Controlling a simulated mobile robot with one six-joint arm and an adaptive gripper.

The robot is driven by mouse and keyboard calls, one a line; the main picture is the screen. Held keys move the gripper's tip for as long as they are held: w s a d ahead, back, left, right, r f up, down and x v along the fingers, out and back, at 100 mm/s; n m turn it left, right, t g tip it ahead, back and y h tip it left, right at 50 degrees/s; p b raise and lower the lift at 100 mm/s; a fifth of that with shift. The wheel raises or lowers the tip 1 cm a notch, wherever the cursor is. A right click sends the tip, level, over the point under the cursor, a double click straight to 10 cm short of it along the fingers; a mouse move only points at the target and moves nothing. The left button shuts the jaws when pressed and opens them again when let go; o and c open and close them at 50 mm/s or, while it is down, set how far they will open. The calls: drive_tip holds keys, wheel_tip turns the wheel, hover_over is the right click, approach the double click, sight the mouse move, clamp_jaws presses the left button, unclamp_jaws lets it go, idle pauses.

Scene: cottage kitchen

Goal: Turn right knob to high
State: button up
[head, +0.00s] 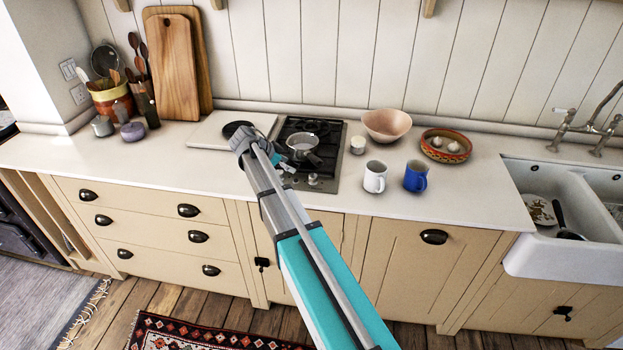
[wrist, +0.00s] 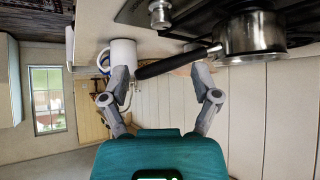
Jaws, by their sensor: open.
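The black stove top (head: 330,168) is set in the counter. A silver knob (head: 313,179) shows at its front right; the front left of the stove is hidden by my arm. My gripper (head: 283,167) is over the stove's left front, left of this knob.
A steel saucepan (head: 303,146) sits on the stove, its dark handle (wrist: 178,63) pointing toward the front right. A white mug (head: 375,177), a blue mug (head: 416,176) and a pinkish bowl (head: 387,125) stand right of the stove. A white board (head: 212,131) lies left of it.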

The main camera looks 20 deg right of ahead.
sight(310, 177)
drive_tip(key=b+x, duration=0.6)
drive_tip(key=x, duration=0.3)
drive_tip(key=shift+f, duration=0.15)
drive_tip(key=shift+b+x, duration=0.65)
drive_tip(key=shift+x, duration=0.35)
